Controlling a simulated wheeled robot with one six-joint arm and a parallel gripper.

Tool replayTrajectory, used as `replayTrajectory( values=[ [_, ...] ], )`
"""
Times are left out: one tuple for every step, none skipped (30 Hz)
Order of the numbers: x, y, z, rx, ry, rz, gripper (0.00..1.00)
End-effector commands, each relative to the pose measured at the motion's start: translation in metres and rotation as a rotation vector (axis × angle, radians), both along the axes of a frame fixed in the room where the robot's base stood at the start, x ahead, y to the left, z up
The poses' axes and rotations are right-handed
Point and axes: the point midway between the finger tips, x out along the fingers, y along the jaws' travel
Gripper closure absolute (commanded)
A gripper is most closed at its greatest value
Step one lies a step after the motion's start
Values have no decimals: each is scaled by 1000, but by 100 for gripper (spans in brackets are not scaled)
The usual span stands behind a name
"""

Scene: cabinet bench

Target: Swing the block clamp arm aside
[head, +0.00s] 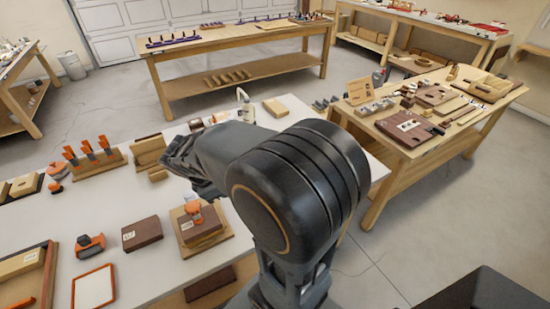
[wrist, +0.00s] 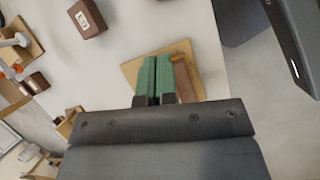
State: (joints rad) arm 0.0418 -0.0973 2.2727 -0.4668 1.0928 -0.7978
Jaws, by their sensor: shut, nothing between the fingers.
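The block clamp (head: 221,241) stands near the bench's front edge in the head view: a tan wooden base with a dark brown block and an orange clamp piece (head: 194,211) on top. In the wrist view its base (wrist: 131,72) seems to lie just beyond my fingers, with the brown block (wrist: 186,85) at their right and a small orange part (wrist: 180,58) at the block's far end. My gripper (wrist: 155,60) has its green fingers together, with nothing between them. The fingers cover part of the clamp; contact cannot be told. In the head view my arm hides the fingertips.
A brown labelled box (head: 142,233) lies left of the clamp; it also shows in the wrist view (wrist: 87,18). An orange tool (head: 90,245) and a white-faced tray (head: 94,288) lie farther left. Orange clamps (head: 88,150) stand behind. Bare bench (head: 110,205) lies between.

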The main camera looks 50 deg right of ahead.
Motion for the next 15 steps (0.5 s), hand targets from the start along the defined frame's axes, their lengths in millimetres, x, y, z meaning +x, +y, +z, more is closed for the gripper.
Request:
replayTrajectory(
  values=[
    [10,-16,-6,-56,151,149,100],
    [16,-26,-9,-87,240,242,100],
    [24,-38,-14,-120,361,362,100],
    [30,-47,-18,-142,453,449,100],
    [35,-56,-22,-159,543,529,100],
    [43,-66,-27,-176,662,631,100],
    [48,-74,-31,-187,748,702,100],
    [53,-80,-34,-194,833,767,100],
    [60,-89,-40,-199,939,848,100],
    [64,-94,-43,-201,1014,902,100],
    [68,-99,-47,-199,1085,952,100],
    [73,-106,-52,-197,1171,1010,100],
    [77,-109,-55,-193,1230,1049,100],
    [80,-113,-58,-190,1285,1083,100],
    [83,-117,-62,-185,1348,1122,100]
  ],
)
